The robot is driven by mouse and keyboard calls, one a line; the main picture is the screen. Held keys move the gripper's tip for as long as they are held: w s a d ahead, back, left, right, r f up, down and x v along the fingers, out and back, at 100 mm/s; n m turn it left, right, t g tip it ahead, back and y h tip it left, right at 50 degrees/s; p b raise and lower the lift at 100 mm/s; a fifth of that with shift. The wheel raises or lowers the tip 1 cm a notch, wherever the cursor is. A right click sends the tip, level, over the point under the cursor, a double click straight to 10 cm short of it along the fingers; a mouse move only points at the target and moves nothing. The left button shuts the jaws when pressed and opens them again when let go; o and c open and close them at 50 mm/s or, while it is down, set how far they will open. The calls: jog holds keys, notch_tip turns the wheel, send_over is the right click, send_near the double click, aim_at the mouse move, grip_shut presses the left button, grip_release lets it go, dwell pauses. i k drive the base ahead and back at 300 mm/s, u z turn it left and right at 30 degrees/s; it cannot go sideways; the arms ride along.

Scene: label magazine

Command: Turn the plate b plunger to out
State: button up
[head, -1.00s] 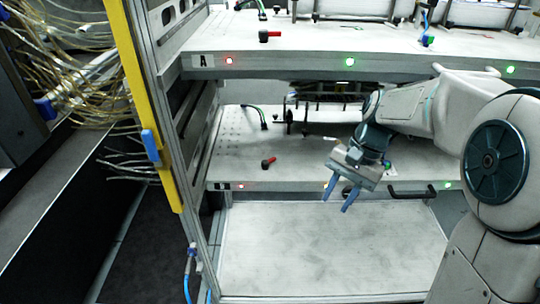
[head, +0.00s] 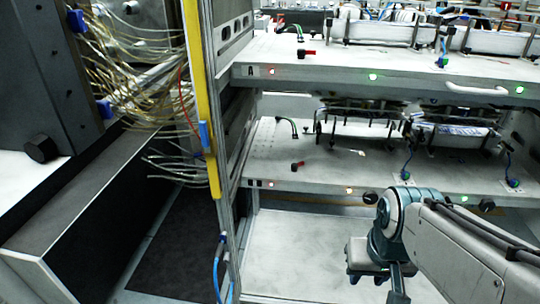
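Plate B is the lower shelf plate (head: 330,172), below the plate marked A. A small black piece with a red end (head: 297,165) stands on its left part; it looks like the plunger, but I cannot read whether it is in or out. Two dark knobs, one left (head: 370,197) and one right (head: 487,205), show at the plate's front edge. My gripper (head: 377,284) points down in front of and below that edge, right of the red-ended piece and well apart from it. Its fingers look spread, with nothing seen between them.
Plate A (head: 330,70) lies above with a similar red-ended piece (head: 307,53) and a white handle (head: 477,89). A yellow post (head: 203,100) and bundled cables (head: 150,90) stand left. Black-framed holders (head: 455,130) fill plate B's back right. A bare pale panel (head: 295,250) lies below.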

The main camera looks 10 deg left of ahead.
aim_at(295, 166)
jog(key=z, duration=0.2)
jog(key=k, duration=0.2)
jog(key=u, duration=1.25)
jog(key=i, duration=0.65)
jog(key=z, duration=0.6)
jog(key=i, duration=0.45)
jog(key=z, duration=0.5)
